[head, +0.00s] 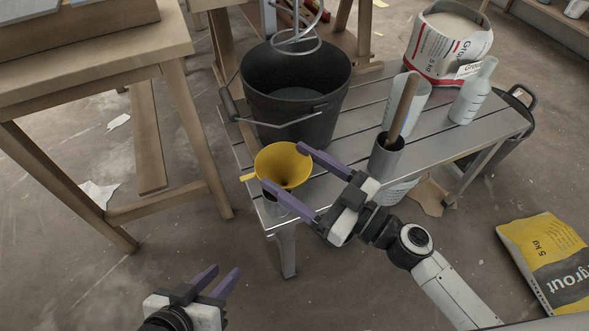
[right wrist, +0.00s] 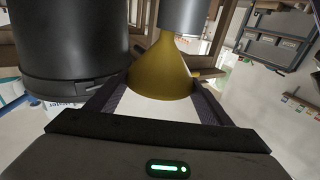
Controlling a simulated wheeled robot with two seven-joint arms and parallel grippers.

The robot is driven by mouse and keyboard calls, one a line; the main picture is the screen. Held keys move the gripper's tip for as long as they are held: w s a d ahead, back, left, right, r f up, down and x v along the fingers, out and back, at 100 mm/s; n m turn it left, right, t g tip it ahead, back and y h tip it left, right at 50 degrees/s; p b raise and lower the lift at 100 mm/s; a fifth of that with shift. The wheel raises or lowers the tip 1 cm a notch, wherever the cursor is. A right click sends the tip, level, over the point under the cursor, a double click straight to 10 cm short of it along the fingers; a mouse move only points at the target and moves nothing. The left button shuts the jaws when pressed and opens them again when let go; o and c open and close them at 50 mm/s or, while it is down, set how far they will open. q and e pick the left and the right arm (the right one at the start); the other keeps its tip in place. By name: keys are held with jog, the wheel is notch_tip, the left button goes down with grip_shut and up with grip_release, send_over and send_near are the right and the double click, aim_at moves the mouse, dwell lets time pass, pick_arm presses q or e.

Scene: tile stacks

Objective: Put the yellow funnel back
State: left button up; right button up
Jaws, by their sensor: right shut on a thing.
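The yellow funnel (head: 283,160) is at the near left corner of the grey slatted bench, wide mouth up, with a small tab on its left. My right gripper (head: 284,166) is shut on it, one purple finger on each side of the cone. In the right wrist view the funnel (right wrist: 160,78) narrows towards a grey cylinder (right wrist: 195,14). The spout's end is hidden, so I cannot tell how far it sits inside. My left gripper (head: 221,272) is open and empty at the bottom left, over the floor.
A black bucket (head: 295,95) with a whisk stands just behind the funnel. A grey cup (head: 386,158) with a wooden handle, a measuring jug (head: 413,100) and a bottle (head: 471,95) stand farther right on the bench (head: 345,150). A wooden table (head: 90,45) is at left.

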jog(key=shift+f+b, duration=0.35)
jog(key=shift+b, duration=0.05)
jog(key=o, duration=1.1)
jog(key=shift+r, duration=0.1)
